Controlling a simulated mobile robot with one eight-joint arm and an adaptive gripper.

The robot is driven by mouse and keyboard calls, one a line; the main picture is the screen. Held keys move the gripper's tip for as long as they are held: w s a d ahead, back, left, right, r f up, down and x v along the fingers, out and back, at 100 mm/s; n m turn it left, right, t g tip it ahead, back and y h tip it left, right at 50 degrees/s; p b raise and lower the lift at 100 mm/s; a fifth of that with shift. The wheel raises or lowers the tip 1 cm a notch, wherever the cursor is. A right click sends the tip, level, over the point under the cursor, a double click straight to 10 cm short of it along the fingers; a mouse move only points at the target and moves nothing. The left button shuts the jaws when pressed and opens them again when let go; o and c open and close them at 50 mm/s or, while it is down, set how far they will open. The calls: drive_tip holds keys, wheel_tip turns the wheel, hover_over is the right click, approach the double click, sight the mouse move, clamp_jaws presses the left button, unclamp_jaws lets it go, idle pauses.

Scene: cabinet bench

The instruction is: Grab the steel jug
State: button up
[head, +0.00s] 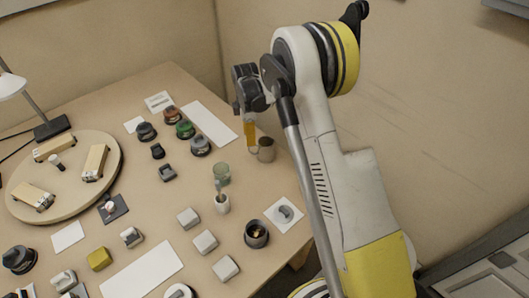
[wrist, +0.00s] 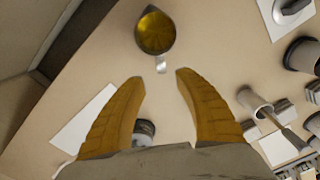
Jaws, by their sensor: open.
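The steel jug (wrist: 155,32) is at the top of the wrist view, seen from above. It is round, with a shiny golden-looking inside and a small pale handle pointing toward my gripper (wrist: 160,77). My gripper's two yellow fingers are open and empty, with the handle just beyond the gap between the tips. In the head view the jug (head: 267,150) stands upright near the table's right edge. My gripper (head: 251,148) points down just left of it there; one finger hides the other. I cannot tell whether a fingertip touches the jug.
A green glass (head: 222,173), a white cup with utensils (head: 222,204) and a dark pot (head: 256,236) stand nearer the front. Several dark knob-like items, such as one (head: 200,145), lie to the left by a white sheet (head: 210,123). A wall rises behind the table.

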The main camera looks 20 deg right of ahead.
sight(261, 150)
drive_tip(key=f+b, duration=0.1)
drive_tip(key=f, duration=0.1)
drive_tip(key=f+b, duration=0.1)
drive_tip(key=f, duration=0.1)
drive_tip(key=f+b, duration=0.1)
drive_tip(key=f, duration=0.1)
drive_tip(key=shift+s+a+f, duration=0.15)
drive_tip(key=shift+a+f, duration=0.15)
drive_tip(key=shift+f, duration=0.1)
drive_tip(key=shift+r, duration=0.1)
clamp_jaws()
